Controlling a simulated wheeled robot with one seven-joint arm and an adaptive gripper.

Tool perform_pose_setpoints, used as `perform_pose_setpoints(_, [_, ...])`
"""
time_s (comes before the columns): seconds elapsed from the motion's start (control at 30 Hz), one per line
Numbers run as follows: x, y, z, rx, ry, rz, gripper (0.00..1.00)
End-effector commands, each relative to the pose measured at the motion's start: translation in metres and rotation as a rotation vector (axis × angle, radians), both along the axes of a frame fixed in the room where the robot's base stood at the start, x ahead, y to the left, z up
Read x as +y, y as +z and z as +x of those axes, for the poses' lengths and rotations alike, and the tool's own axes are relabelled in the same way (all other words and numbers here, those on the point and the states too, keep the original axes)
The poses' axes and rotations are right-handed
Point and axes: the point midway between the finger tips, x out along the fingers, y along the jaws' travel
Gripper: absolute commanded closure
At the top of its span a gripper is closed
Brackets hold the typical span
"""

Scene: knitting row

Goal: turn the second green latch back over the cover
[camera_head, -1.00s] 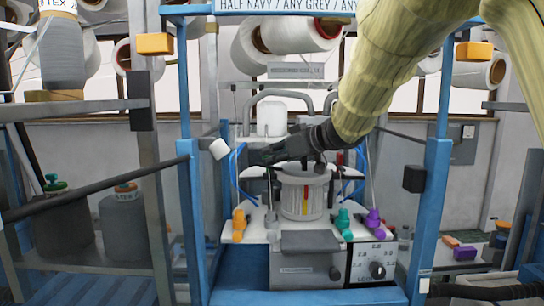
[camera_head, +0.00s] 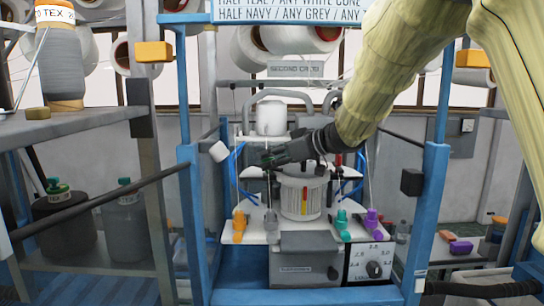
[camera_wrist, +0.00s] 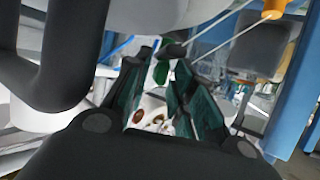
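A teal-green fitting (camera_head: 343,225) stands at the machine's front right. The cover and the second latch cannot be told apart clearly.
Blue posts (camera_head: 433,205) flank the machine. An orange fitting (camera_head: 239,225) and a purple fitting (camera_head: 371,222) stand on its white plate. A white jar (camera_head: 271,117) and grey tubes rise behind. A dark rod (camera_head: 95,200) crosses the left side.

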Motion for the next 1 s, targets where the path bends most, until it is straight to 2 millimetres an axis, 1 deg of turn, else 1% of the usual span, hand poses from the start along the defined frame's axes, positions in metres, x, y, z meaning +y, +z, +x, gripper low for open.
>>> perform_pose_setpoints(0.33, [-0.003, 0.004, 0.0, -0.003, -0.002, 0.001, 0.69])
perform_pose_setpoints(0.47, [-0.009, 0.008, -0.004, -0.005, -0.003, 0.002, 0.69])
perform_pose_setpoints(0.57, [-0.021, 0.014, -0.011, -0.005, -0.004, 0.001, 0.69])
perform_pose_setpoints(0.9, [-0.068, 0.036, -0.042, -0.004, -0.002, 0.001, 0.69])
perform_pose_setpoints(1.0, [-0.078, 0.041, -0.049, -0.003, -0.002, 0.001, 0.69])
